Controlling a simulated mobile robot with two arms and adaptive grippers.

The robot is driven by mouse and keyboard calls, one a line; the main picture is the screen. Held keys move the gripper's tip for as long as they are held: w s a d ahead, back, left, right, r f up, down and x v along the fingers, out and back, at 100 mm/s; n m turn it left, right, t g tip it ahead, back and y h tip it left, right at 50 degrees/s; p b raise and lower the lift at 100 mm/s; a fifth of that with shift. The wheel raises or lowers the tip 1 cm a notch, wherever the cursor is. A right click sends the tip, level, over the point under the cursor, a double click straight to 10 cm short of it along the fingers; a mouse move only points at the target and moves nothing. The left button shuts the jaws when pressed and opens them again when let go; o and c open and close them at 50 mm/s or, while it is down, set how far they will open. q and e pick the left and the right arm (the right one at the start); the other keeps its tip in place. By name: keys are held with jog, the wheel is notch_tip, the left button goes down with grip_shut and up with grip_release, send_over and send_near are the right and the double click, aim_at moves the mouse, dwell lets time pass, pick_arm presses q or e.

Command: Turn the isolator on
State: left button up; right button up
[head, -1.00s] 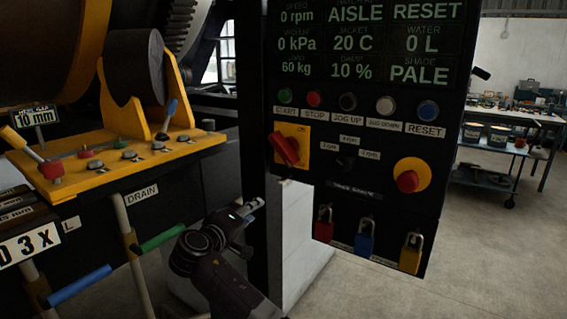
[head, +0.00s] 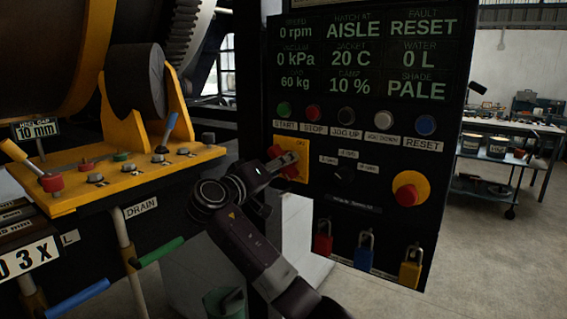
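The isolator is a red rotary handle (head: 275,153) on a yellow plate (head: 303,172) at the left of the black control panel (head: 345,205). My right gripper (head: 285,160) is at the handle, its fingers in front of the yellow plate and overlapping the red handle. The fingers hide part of the handle, and I cannot tell whether they are closed on it. The handle's exact angle is partly hidden. My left gripper is not in view.
A red emergency button (head: 407,195) on a yellow plate sits right of the isolator. Padlocks, including a blue one (head: 364,252), hang below. A yellow lever bench (head: 120,172) stands at left. A workbench (head: 510,165) stands at far right, with open floor before it.

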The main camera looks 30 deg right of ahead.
jog(key=shift+c, duration=0.2)
grip_shut()
dwell(0.3)
jog(key=n+p, duration=0.3)
jog(key=shift+r+n, duration=0.25)
jog(key=shift+n, duration=0.05)
jog(key=n+p, duration=0.8)
jog(key=p, duration=0.1)
jog(key=n+p, duration=0.4)
jog(key=p, duration=0.1)
jog(key=shift+r, duration=0.3)
jog(key=shift+f+n+p, duration=0.2)
jog(key=shift+n+p, duration=0.95)
jog(key=shift+n, duration=0.05)
